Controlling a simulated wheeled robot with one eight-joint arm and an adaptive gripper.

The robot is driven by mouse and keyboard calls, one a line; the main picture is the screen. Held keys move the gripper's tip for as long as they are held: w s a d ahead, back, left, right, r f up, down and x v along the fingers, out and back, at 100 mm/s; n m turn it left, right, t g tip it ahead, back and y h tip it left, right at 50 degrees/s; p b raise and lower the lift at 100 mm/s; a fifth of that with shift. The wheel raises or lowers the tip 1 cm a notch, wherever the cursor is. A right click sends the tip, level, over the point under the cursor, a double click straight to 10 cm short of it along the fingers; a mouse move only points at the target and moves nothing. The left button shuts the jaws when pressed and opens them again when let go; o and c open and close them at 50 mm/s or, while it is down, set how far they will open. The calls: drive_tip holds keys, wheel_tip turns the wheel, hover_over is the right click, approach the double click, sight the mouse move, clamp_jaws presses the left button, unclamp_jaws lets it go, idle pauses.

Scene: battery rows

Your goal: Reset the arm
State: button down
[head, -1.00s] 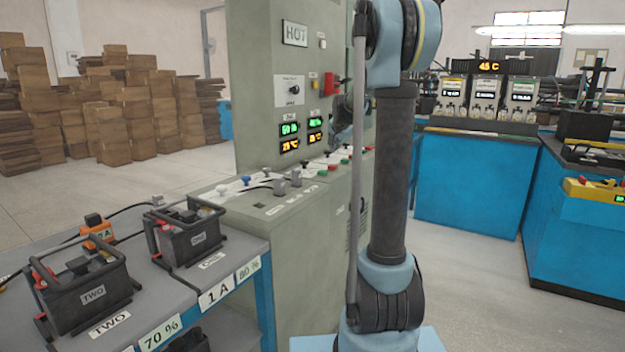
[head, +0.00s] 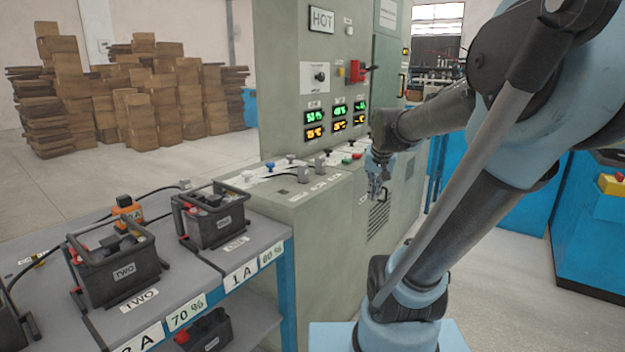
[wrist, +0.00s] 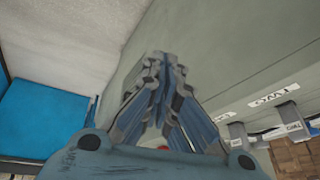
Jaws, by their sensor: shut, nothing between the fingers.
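My arm stands at the right of the head view, its forearm reaching left in front of the grey control cabinet (head: 335,220). My gripper (head: 376,192) points down beside the cabinet's right front face, just right of the console edge. In the wrist view my gripper (wrist: 160,65) shows its fingers together and empty, with the cabinet's grey wall behind them. I cannot tell from the views how wide the gap to the cabinet is.
A bench (head: 255,247) at the left carries battery TWO (head: 118,265) and battery ONE (head: 210,215), with labels along its edge. The console has several knobs and buttons and a red switch (head: 356,71). Blue counters (head: 590,235) stand at the right. Stacked boxes (head: 150,90) stand at the back left.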

drive_tip(key=s+f+n+g, duration=0.1)
drive_tip(key=s+f, duration=0.5)
drive_tip(key=s, duration=0.3)
drive_tip(key=s+f+n+g, duration=0.1)
drive_tip(key=s+f+n, duration=0.1)
drive_tip(key=s+f, duration=0.4)
drive_tip(key=s, duration=0.3)
drive_tip(key=shift+s+g, duration=0.25)
drive_tip(key=shift+g, duration=0.05)
drive_tip(key=shift+w+f, duration=0.25)
drive_tip(key=shift+w, duration=0.25)
